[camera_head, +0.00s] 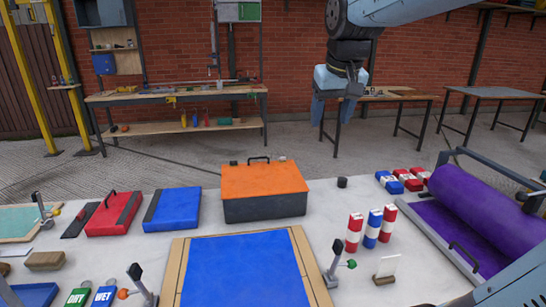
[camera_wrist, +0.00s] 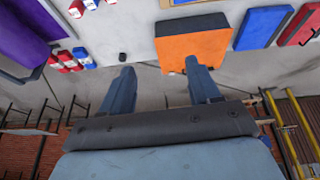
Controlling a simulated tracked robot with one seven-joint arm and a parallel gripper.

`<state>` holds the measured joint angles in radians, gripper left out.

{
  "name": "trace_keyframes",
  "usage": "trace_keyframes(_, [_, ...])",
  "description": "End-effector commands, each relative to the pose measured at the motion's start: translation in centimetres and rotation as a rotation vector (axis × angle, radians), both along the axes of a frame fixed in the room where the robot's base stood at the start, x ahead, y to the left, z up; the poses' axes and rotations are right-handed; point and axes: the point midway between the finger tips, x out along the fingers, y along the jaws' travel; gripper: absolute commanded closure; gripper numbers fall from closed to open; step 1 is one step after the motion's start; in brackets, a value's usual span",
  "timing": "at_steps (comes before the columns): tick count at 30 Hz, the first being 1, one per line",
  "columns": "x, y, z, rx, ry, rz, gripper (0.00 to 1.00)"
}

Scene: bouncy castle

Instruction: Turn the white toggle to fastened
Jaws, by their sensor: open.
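No part is clearly recognisable as the white toggle. A small whitish piece (camera_head: 283,158) sits at the back edge of the orange-lidded box (camera_head: 264,190), near its black handle; its setting is too small to tell. Upright levers with coloured balls stand on the table: green-balled (camera_head: 335,266), orange-balled (camera_head: 140,286) and yellow-balled (camera_head: 41,209). My gripper (camera_head: 338,100) is open and empty, raised beyond the table's far edge. In the wrist view its two fingers (camera_wrist: 158,68) are spread apart, with the orange box (camera_wrist: 190,38) beyond the right finger.
A blue panel in a wooden frame (camera_head: 176,262) lies at the front. Red-and-white and blue-and-white blocks (camera_head: 373,228) stand at right, near a purple roll (camera_head: 482,208). Blue (camera_head: 172,209) and red (camera_head: 114,213) pads lie left. A black cylinder (camera_head: 342,182) stands right of the box.

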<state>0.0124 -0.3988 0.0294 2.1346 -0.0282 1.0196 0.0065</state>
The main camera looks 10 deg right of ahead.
Motion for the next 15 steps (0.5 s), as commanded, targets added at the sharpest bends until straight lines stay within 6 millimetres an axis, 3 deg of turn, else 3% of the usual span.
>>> trace_keyframes(7, [6.7,0.3,1.6,-0.01,0.046,0.005,0.38])
trace_keyframes(15, [13.9,0.7,2.2,-0.016,0.094,0.011,0.38])
